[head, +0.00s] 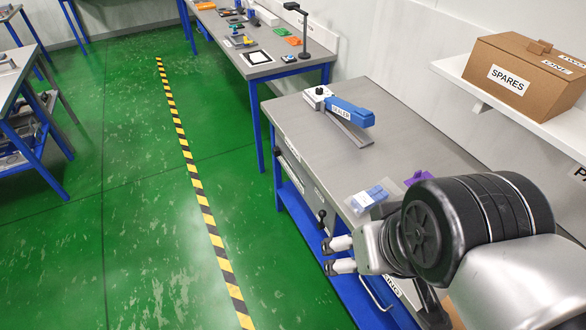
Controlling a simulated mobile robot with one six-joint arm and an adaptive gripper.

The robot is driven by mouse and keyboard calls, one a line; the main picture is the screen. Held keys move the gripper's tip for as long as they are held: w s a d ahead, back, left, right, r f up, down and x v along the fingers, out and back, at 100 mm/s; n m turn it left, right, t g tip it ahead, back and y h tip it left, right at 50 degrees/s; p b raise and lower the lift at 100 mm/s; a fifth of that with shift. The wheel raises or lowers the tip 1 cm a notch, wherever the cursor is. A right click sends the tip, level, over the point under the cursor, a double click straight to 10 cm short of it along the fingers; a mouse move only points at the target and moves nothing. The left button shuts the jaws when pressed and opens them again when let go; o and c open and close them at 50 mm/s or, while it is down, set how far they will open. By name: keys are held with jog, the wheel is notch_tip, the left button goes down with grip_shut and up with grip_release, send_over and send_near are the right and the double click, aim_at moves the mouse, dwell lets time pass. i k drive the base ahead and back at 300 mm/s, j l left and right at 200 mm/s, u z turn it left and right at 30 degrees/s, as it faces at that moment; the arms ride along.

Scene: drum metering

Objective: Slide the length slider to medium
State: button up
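No part marked as the length slider can be made out, and no medium mark is readable. A small dark knob (321,216) stands out from the front of the grey-topped bench, beside a pale panel (303,180); I cannot tell whether it is the slider. My gripper (329,257) is in front of the bench, below and just right of that knob. Its two fingers are apart with nothing seen between them. I cannot tell whether it touches the bench front. My arm hides the bench's near right part.
A blue sealer (350,112) and a bag of blue pieces (370,196) lie on the bench top (400,140). A purple item (418,178) is partly behind my arm. A spares box (520,75) sits on the wall shelf. The green floor (140,220) left of the bench is clear.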

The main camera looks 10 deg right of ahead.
aim_at(277, 151)
jog(key=i+j, duration=0.3)
jog(key=i, duration=0.2)
jog(key=i+j, duration=0.65)
jog(key=i, duration=0.3)
jog(key=i+j, duration=0.35)
jog(key=i, duration=0.15)
